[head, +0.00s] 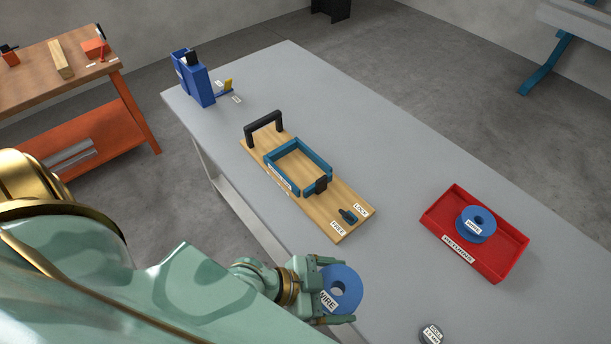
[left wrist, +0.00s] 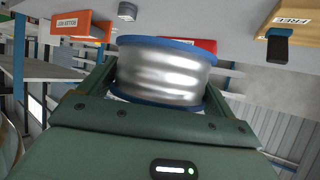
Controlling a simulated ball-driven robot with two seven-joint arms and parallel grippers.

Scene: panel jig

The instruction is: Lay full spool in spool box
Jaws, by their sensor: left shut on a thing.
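My left gripper (head: 338,290) is shut on a blue spool (head: 344,286) labelled WIRE, near the table's front edge in the head view. In the left wrist view the held spool (left wrist: 165,72) shows bright silver winding between blue flanges, between my fingers. A second blue spool (head: 476,224) lies flat in a red tray (head: 459,258) labelled RETURNS, to the right of my gripper. An orange box (left wrist: 80,27) with a label I cannot read for certain shows in the left wrist view; I cannot tell whether it is the spool box. My right gripper is not in view.
A wooden jig board (head: 335,225) with a blue frame (head: 299,166), black handle and lock knob lies mid-table. A small grey disc (head: 431,334) is at the bottom edge. A blue holder (head: 194,78) stands at the far left. The grey table (head: 400,150) is bare behind the tray.

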